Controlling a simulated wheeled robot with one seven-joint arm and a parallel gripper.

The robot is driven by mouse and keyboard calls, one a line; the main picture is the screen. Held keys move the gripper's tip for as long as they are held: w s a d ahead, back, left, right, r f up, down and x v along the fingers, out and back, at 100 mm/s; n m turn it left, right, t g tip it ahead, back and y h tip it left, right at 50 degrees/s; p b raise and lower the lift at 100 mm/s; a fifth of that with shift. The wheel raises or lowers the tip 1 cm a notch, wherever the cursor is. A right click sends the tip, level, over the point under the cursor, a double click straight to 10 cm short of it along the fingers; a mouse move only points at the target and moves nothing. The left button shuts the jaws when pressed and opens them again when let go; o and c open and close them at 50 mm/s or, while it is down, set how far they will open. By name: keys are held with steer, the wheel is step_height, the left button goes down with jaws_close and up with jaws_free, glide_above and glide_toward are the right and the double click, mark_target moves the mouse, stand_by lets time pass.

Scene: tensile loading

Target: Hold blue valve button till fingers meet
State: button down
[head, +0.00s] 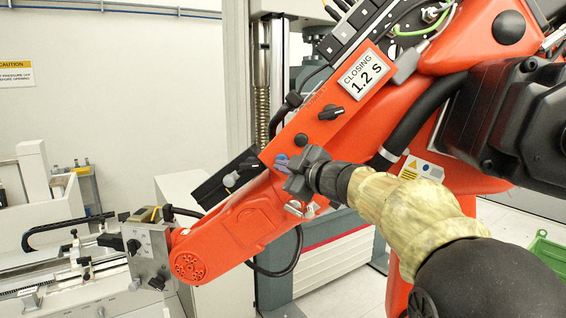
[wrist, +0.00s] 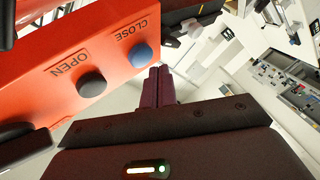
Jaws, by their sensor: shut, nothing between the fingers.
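The blue button (wrist: 137,54), marked CLOSE, is on an orange panel (wrist: 75,45) beside a dark grey button (wrist: 91,85) marked OPEN. My gripper (wrist: 157,72) is shut and empty, its fingertips right at the blue button's edge in the wrist view; I cannot tell whether they touch it. In the head view my gripper (head: 288,167) is at the orange arm's panel, where a bit of blue (head: 281,158) shows by the fingertips. A display (head: 366,80) reads "CLOSING 1.2 S". The metal clamp (head: 150,252) is at the orange arm's lower left end; its gap cannot be made out.
A black knob (head: 331,112) and the dark grey button (head: 301,140) stick out of the panel near my gripper. A black cable (head: 278,272) loops below the orange arm. A white bench (head: 60,283) is at left, and a green crate (head: 547,250) is at right.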

steer(key=s, duration=0.3)
steer(key=s+b, duration=0.1)
steer(key=s, duration=0.1)
steer(key=shift+a, duration=0.25)
steer(key=shift+w, duration=0.1)
steer(key=s+d+f+m+g+h+b, duration=0.1)
steer(key=s+d+f+m+h+b, duration=0.25)
steer(key=f, duration=0.75)
steer(key=s+d+f+m+g+h+b, duration=0.1)
steer(key=d+f+m+h, duration=0.2)
steer(key=d+f+m, duration=0.55)
steer(key=s+d+f+m+g+h+b, duration=0.1)
steer(key=s+d+f+h+b, duration=0.2)
steer(key=f, duration=1)
steer(key=s+d+f+m+g+h+b, duration=0.1)
steer(key=s+f+g, duration=0.6)
steer(key=s+f, duration=1)
steer(key=d+m+b, duration=0.1)
steer(key=m+b, duration=0.1)
steer(key=m, duration=0.1)
steer(key=shift+s+m+g, duration=0.3)
steer(key=shift+s+m, duration=0.05)
steer(key=shift+m, duration=0.05)
